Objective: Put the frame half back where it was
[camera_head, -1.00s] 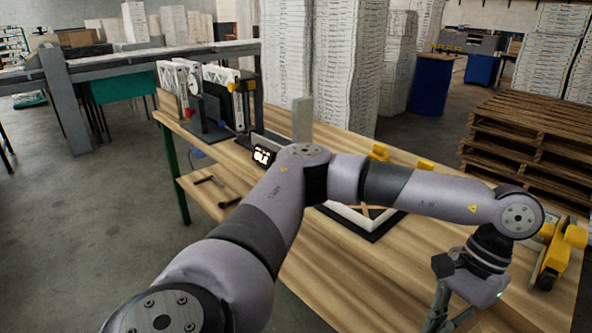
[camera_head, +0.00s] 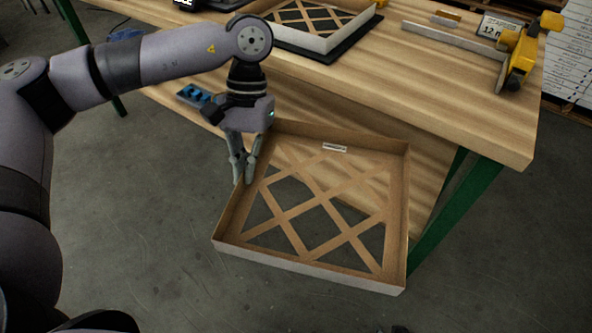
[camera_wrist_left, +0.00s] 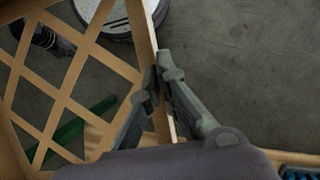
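The frame half (camera_head: 305,265) is a shallow square tray with brown card walls, a pale outer side and a diagonal lattice with open gaps. It hangs in front of the workbench, above the floor, slightly tilted. My left gripper (camera_head: 243,178) is shut on its left wall, with one finger on each side. In the left wrist view the wall (camera_wrist_left: 143,40) runs between the fingers (camera_wrist_left: 160,80). A similar lattice frame (camera_head: 298,40) lies on a black mat (camera_head: 337,52) on the bench. My right gripper is out of view.
The wooden bench top (camera_head: 440,95) has a yellow clamp-like fixture (camera_head: 520,60) and a metal bar (camera_head: 450,40) at the right. A green bench leg (camera_head: 455,215) stands close to the frame half's right side. A blue item (camera_head: 195,95) is on the lower shelf. Left floor is clear.

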